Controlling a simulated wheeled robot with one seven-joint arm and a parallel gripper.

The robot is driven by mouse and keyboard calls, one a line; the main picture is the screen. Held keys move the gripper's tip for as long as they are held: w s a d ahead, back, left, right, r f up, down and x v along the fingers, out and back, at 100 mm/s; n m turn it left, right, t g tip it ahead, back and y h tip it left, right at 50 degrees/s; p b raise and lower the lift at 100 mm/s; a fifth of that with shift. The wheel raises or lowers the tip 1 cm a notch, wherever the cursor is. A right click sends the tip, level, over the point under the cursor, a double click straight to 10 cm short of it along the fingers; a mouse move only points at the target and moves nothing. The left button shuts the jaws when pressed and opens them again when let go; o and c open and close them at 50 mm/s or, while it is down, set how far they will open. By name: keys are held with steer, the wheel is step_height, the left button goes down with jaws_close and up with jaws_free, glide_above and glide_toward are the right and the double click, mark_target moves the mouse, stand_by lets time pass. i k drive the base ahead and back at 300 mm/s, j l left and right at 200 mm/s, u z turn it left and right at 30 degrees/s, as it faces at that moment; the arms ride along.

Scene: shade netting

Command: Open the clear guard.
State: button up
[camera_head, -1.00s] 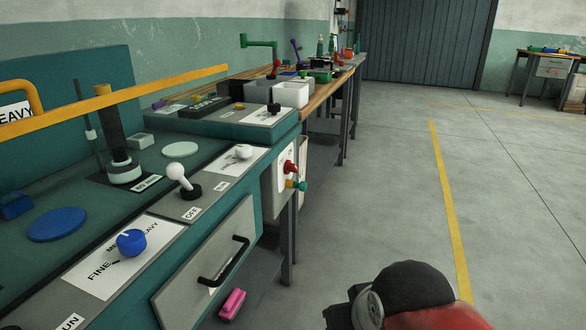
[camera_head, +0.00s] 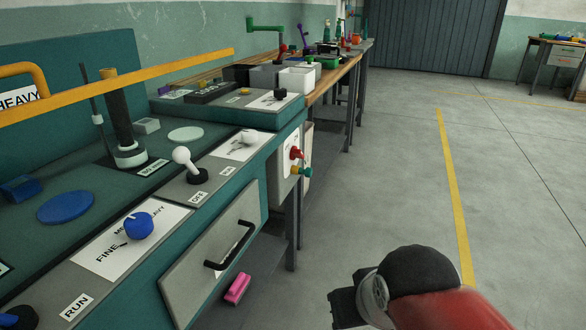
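I cannot make out a clear pane with certainty. A long yellow bar (camera_head: 120,83) crosses above the bench at the left, with an orange-yellow bent handle (camera_head: 38,72) behind it; I cannot tell whether these belong to the guard. My red and black arm is at the lower right, over open floor and apart from the bench. The dark block at its left end (camera_head: 345,308) may be my gripper; no fingertips show clearly, and nothing is seen held.
The teal bench carries a blue knob (camera_head: 139,225), a white-ball lever (camera_head: 182,158), a blue disc (camera_head: 66,207) and a dark post (camera_head: 122,110). A grey drawer front with a black handle (camera_head: 230,248) faces the aisle. Pink block (camera_head: 237,288) sits below. The floor to the right is clear.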

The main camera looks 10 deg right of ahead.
mark_target(46, 103)
steer(key=u, duration=1.85)
